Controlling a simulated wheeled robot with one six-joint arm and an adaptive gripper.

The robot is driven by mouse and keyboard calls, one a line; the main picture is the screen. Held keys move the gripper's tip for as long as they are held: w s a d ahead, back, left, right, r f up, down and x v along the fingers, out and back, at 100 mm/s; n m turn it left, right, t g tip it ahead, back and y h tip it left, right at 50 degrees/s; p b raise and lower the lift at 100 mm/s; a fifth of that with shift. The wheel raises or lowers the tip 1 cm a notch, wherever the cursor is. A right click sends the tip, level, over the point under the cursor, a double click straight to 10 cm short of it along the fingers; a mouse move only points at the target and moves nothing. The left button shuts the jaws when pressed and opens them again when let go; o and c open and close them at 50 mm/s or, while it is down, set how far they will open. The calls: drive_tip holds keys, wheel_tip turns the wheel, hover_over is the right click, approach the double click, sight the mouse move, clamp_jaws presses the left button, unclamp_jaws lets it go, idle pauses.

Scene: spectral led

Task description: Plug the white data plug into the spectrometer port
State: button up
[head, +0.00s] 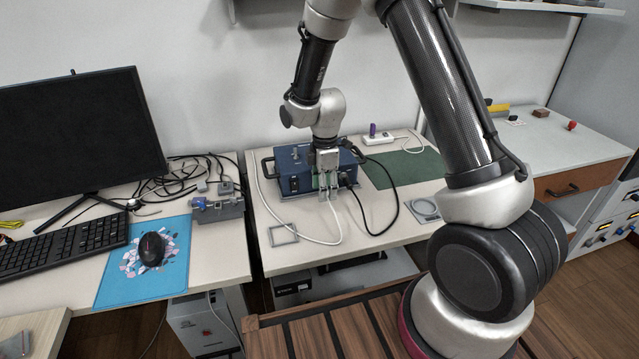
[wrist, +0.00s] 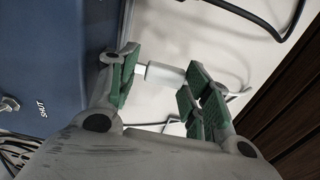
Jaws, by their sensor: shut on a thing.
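The blue box (head: 293,183), which I take to be the spectrometer, stands at the back of the middle table. Its face with a "SHUT" label fills the left of the wrist view (wrist: 45,65). My gripper (head: 328,184) points down at the front of the box. In the wrist view its green-padded fingers are shut on the white data plug (wrist: 165,76), which sits between them beside the blue face. A white cable (head: 318,241) runs below the gripper and loops left on the table. The port is not visible, and I cannot tell whether the plug touches it.
A black cable (head: 395,208) curves over the table right of the box. A green mat (head: 396,170) and a white power strip (head: 378,139) are behind. A monitor stands left.

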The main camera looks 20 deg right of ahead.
drive_tip(key=shift+w, duration=0.15)
idle(0.5)
drive_tip(key=shift+w, duration=0.45)
drive_tip(key=shift+s, duration=0.1)
drive_tip(key=shift+s, duration=0.5)
idle(0.5)
drive_tip(key=shift+s+a+r, duration=0.1)
drive_tip(key=shift+s+a, duration=0.05)
drive_tip(key=shift+s, duration=1.15)
drive_tip(key=shift+s+a, duration=0.1)
drive_tip(key=shift+s, duration=1.2)
